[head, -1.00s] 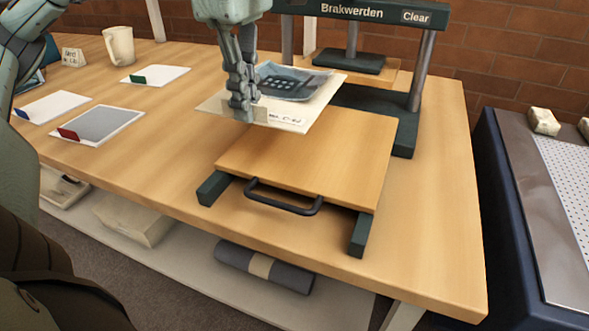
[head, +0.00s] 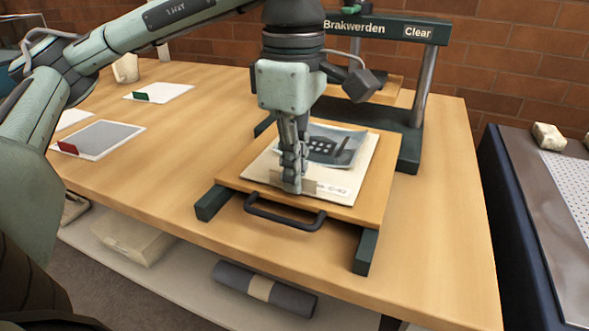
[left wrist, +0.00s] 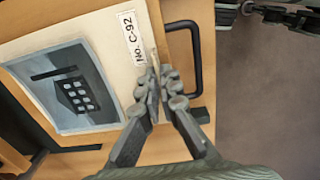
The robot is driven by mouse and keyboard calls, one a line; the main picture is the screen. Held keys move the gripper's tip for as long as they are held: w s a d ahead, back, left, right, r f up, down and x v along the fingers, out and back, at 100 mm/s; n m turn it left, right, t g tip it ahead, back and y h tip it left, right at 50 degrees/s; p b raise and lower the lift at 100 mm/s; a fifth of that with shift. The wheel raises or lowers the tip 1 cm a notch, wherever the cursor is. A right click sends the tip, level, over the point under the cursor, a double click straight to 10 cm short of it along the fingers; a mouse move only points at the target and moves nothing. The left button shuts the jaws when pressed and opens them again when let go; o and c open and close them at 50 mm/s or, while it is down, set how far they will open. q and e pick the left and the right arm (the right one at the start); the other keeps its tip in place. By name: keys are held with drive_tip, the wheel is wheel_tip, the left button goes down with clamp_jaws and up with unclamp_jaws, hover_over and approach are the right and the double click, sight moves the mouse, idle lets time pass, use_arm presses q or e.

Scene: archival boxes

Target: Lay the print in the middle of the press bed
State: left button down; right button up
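The print (head: 338,193) is a cream sheet with a blue-grey picture of a building and a label. It lies over the wooden press bed (head: 375,205), near its middle, with bare wood around it; contact underneath is hard to tell. My left gripper (head: 293,188) is shut on the print's front edge, at a small tan tab. In the left wrist view the print (left wrist: 110,50) shows the label "No. C-92", and my left gripper (left wrist: 155,85) pinches its edge near the bed's handle (left wrist: 195,50).
The dark press frame (head: 410,140) marked "Brakwerden" and "Clear" stands behind the bed. A dark side table (head: 520,190) stands at right.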

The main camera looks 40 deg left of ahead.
use_arm(q)
drive_tip(key=shift+f, duration=0.1)
drive_tip(key=c, duration=2.1)
unclamp_jaws()
drive_tip(key=o, duration=0.4)
use_arm(e)
drive_tip(key=shift+s+r, duration=0.2)
drive_tip(key=shift+r, duration=0.25)
drive_tip(key=shift+f, duration=0.1)
